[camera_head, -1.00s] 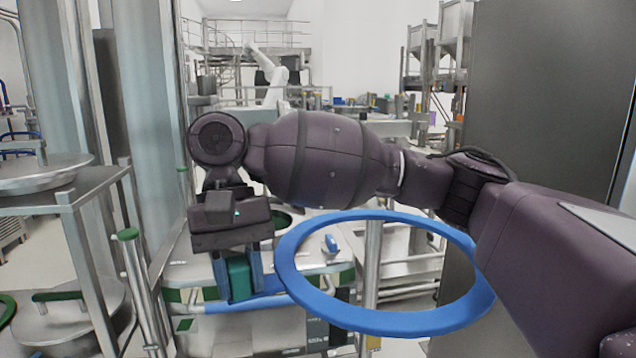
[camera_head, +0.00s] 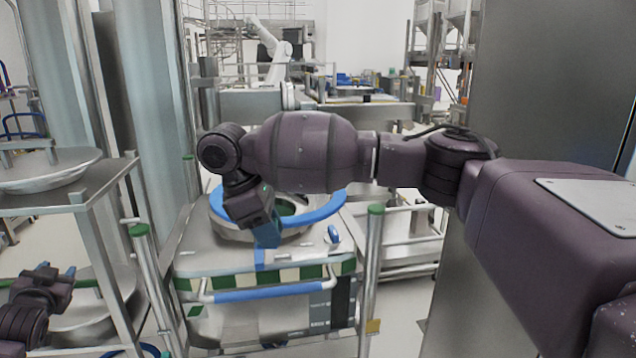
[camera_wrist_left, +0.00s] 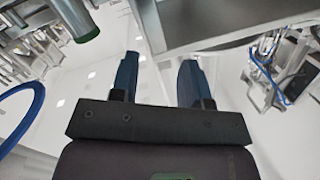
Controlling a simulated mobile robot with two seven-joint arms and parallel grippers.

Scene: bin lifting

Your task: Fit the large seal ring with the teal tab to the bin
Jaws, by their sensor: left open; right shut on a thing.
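The large blue seal ring (camera_head: 324,211) lies at the top of the round steel bin (camera_head: 228,229) on the cart in the head view. My arm covers its far side, and I cannot tell whether it touches the rim all around. My right gripper (camera_head: 266,238) points down at the ring's near left part and is shut on it. The teal tab is hidden between its fingers. My left gripper (camera_head: 57,272) is at the lower left, open and empty, away from the bin. Its two spread fingers (camera_wrist_left: 158,78) show in the left wrist view.
The cart has a blue handle (camera_head: 270,293) and green-topped posts (camera_head: 375,240) at its front corners. A steel rack with a round lid (camera_head: 45,172) stands at the left. A tall grey cabinet (camera_head: 560,90) stands at the right. A blue curve (camera_wrist_left: 22,130) crosses the left wrist view.

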